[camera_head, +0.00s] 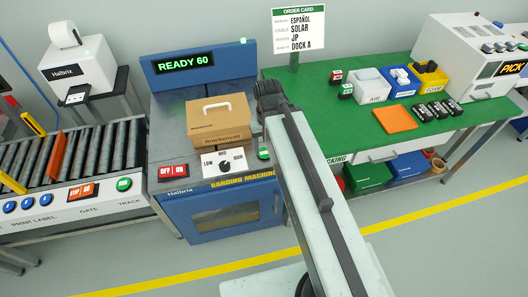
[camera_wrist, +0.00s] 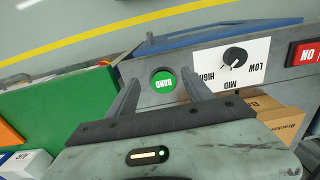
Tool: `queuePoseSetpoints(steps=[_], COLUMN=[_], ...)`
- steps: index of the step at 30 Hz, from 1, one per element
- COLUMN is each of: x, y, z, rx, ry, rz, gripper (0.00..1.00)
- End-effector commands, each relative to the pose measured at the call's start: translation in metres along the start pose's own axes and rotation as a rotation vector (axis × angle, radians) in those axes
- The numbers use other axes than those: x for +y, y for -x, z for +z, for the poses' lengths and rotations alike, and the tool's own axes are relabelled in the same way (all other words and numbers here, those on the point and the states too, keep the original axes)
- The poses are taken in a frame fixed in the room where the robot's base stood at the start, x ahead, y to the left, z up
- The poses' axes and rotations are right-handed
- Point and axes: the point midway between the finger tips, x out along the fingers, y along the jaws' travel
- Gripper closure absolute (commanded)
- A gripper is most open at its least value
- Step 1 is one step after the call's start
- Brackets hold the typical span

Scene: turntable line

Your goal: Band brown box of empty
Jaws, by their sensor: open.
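The brown box (camera_head: 218,122) stands closed on the banding machine (camera_head: 230,212), with a pale handle-like strip on top; no band around it is clear to me. A corner of it shows in the wrist view (camera_wrist: 275,118). The machine's display (camera_head: 184,61) reads READY 60. Its panel has a red OFF/ON switch (camera_head: 174,171), a LOW/MID/HIGH dial (camera_head: 224,163) and a green BAND button (camera_wrist: 163,82). My gripper (camera_wrist: 160,88) is open and empty, its fingers either side of the button in the wrist view. Contact cannot be told. My arm hides the gripper's tips in the head view.
A roller conveyor (camera_head: 75,150) with a label printer (camera_head: 80,62) lies left. The green packing table (camera_head: 345,130) at right holds bins, an orange pad (camera_head: 396,118) and several dark packs. An order card (camera_head: 298,30) stands behind. Floor in front is clear.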

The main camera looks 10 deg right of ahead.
Motion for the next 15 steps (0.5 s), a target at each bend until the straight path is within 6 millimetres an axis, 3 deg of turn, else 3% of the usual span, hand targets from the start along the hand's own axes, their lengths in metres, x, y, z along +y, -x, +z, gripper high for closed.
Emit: queuePoseSetpoints(steps=[9,15], x=[0.0000,0.0000], y=[0.0000,0.0000], z=[0.0000,0.0000], rx=[0.000,0.000], ry=[0.000,0.000], rz=[0.000,0.000], gripper=[0.44,0.99])
